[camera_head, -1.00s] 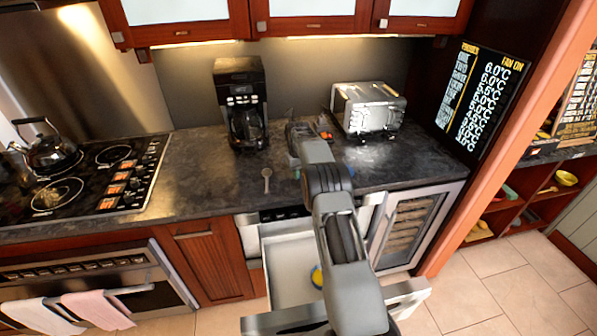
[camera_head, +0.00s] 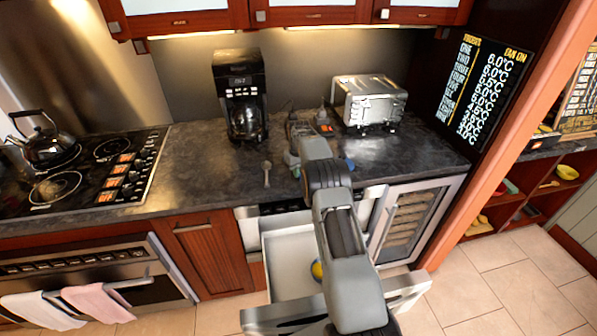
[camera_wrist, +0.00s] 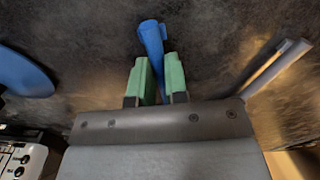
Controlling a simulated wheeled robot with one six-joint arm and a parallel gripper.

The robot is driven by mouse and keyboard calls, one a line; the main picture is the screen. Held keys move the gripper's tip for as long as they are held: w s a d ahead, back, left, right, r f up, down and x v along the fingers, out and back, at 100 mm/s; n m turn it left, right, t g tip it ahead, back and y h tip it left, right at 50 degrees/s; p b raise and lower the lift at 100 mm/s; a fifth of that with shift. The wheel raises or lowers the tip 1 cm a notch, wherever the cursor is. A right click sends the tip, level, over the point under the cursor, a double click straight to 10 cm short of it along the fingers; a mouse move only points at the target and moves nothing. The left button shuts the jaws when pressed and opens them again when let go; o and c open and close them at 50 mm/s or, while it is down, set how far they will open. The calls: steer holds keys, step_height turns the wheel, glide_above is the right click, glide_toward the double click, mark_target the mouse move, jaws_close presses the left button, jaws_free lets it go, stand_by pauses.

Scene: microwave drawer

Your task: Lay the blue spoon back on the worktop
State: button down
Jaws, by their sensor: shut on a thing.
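My gripper (camera_wrist: 156,75) has green fingertips in the wrist view. They are shut on the blue spoon (camera_wrist: 152,38), whose blue end sticks out beyond them over the dark worktop (camera_wrist: 210,30). The rest of the spoon is hidden between and behind the fingers. I cannot tell whether the spoon touches the worktop (camera_head: 200,165). In the head view my arm hides most of the gripper and the spoon.
A grey spoon (camera_head: 267,172) lies on the worktop. A round blue thing (camera_wrist: 20,75) is beside my gripper. A coffee maker (camera_head: 241,95) and a toaster (camera_head: 368,101) stand behind. An open drawer (camera_head: 288,262) below holds a yellow and blue ball (camera_head: 317,270).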

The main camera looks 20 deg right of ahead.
steer(key=shift+f, duration=0.2)
steer(key=c, duration=1.1)
jaws_free()
steer(key=shift+o, duration=0.2)
